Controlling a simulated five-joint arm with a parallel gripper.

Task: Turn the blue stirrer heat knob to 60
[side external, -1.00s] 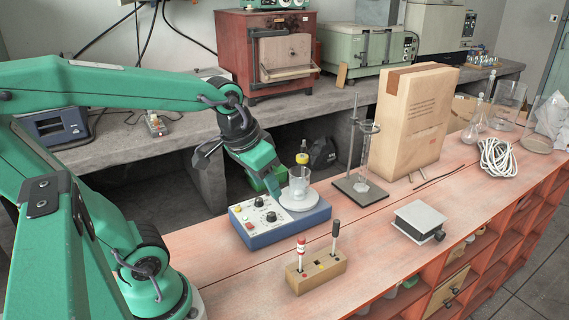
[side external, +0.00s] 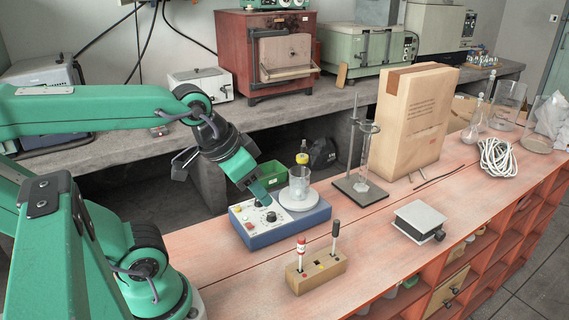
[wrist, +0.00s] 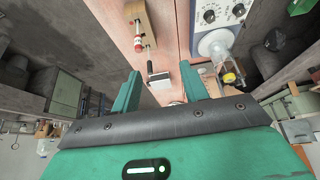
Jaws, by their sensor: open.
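The blue stirrer (side external: 290,224) stands on the red bench with its light control panel facing the near left. Its dark knobs, including the front one (side external: 271,216), are on that panel; the knobs (wrist: 208,15) also show at the top right of the wrist view. I cannot read their settings. My gripper (side external: 263,198) is tilted down over the panel's back edge, close to the knobs, and partly hides the panel. In the wrist view my gripper (wrist: 161,86) is open with nothing between its fingers.
A wooden block (side external: 317,274) with two upright tools stands in front of the stirrer. A retort stand (side external: 353,150), a cardboard box (side external: 414,120) and a grey plate device (side external: 420,219) are to the right.

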